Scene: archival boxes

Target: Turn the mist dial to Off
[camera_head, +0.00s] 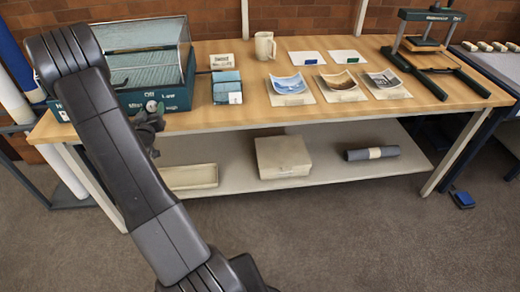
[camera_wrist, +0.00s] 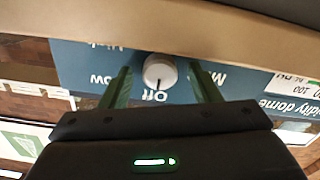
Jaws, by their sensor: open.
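The mist dial (camera_wrist: 159,71) is a round white knob on the blue front panel (camera_wrist: 75,62) of the humidity dome. The wrist view shows the panel's lettering upside down, with "Off" just below the knob. A small mark shows on the knob's lower part, but I cannot clearly tell where it points. My gripper (camera_wrist: 163,85) is open, with one green-looking finger on each side of the knob and gaps between.
The clear dome (camera_head: 145,60) stands at the left end of the wooden table (camera_head: 250,118). A blue box (camera_head: 227,87), a mug (camera_head: 265,45), curved sheets on cards (camera_head: 340,85) and a press (camera_head: 425,50) stand to the right. A shelf (camera_head: 230,165) runs below.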

